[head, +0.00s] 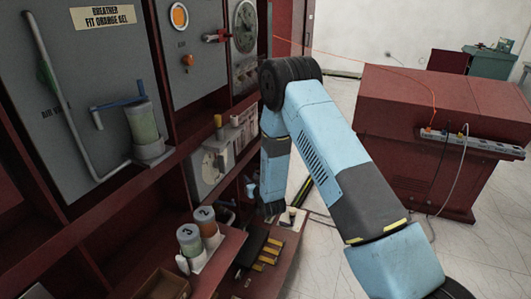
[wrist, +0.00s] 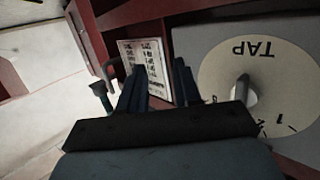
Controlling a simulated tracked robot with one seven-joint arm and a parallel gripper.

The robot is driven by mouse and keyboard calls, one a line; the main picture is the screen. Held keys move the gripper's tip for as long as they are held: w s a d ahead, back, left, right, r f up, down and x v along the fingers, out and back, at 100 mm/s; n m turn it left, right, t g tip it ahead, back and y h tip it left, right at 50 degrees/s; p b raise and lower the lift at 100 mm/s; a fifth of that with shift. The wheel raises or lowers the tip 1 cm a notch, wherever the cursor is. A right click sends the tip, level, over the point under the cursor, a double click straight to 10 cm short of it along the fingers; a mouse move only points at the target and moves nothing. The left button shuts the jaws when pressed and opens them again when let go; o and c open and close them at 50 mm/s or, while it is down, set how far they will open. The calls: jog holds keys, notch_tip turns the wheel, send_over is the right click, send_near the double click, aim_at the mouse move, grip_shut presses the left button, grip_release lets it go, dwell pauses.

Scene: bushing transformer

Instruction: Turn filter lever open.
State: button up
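In the wrist view my gripper (wrist: 158,72) has its two dark fingers apart, with no object visible between them. I cannot tell whether either is the filter lever. In the head view a red-handled lever (head: 216,37) sticks out from the upper panel and a blue lever (head: 118,103) sits by a green-filled canister (head: 144,121). No visible label marks the filter lever. My arm reaches down beside the cabinet; its fingertips are unclear there.
A round TAP dial (wrist: 238,85) fills the right of the wrist view, upside down and close to the gripper. Red cabinet frames surround the panels. Numbered jars (head: 190,240) stand on a low shelf.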

jog(key=d+r, duration=0.2)
jog(key=r, duration=0.4)
jog(key=w+d+r+g+h, duration=0.1)
jog(key=d+r, duration=0.2)
jog(key=r, duration=0.3)
jog(key=shift+w+r+m+h, duration=0.15)
jog(key=shift+r+m+h, duration=0.15)
jog(key=shift+r+m, duration=0.1)
